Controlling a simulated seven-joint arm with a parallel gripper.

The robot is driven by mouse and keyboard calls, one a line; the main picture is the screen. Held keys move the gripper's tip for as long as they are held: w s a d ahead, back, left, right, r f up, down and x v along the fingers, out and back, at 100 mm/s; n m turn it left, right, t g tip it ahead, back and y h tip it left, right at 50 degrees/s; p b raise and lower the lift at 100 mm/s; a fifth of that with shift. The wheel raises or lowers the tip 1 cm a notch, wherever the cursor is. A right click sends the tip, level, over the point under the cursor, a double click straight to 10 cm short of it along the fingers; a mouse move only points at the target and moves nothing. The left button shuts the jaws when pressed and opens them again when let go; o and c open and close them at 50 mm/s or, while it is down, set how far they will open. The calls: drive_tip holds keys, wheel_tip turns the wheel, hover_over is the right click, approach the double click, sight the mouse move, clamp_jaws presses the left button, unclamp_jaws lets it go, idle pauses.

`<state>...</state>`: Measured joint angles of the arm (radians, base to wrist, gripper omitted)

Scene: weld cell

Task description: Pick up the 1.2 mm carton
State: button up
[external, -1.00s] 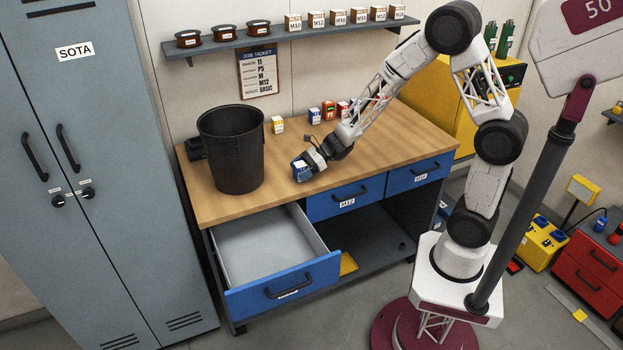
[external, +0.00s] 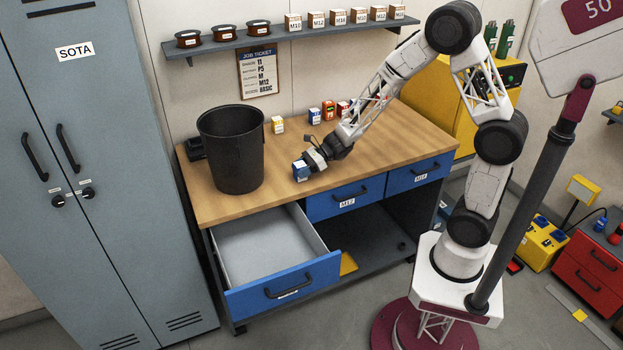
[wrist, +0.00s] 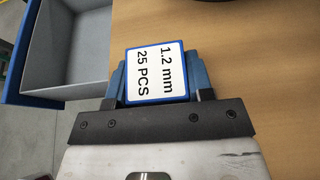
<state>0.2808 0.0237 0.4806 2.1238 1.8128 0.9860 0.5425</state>
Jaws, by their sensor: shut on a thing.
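The 1.2 mm carton (wrist: 156,72) is a blue box with a white label reading "1.2 mm 25 PCS" in the wrist view. My gripper (wrist: 157,82) is shut on it, with one finger at each side. In the external view the carton (external: 300,171) shows at the end of my gripper (external: 306,166), at the front part of the wooden bench top (external: 240,200). I cannot tell whether the carton touches the bench or hangs just above it.
A black bin (external: 231,150) stands on the bench to the left of my gripper. An open blue drawer (external: 275,286) juts out below the front edge. A shelf (external: 300,33) hangs above.

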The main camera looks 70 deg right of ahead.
sight(300, 164)
drive_tip(key=shift+r, duration=0.15)
drive_tip(key=shift+r, duration=0.75)
wheel_tip(300, 164, up, 2)
drive_tip(key=shift+r, duration=0.1)
drive_tip(key=s+r, duration=0.1)
drive_tip(key=s, duration=1.5)
drive_tip(key=shift+a, duration=0.45)
drive_tip(key=shift+w+a, duration=0.1)
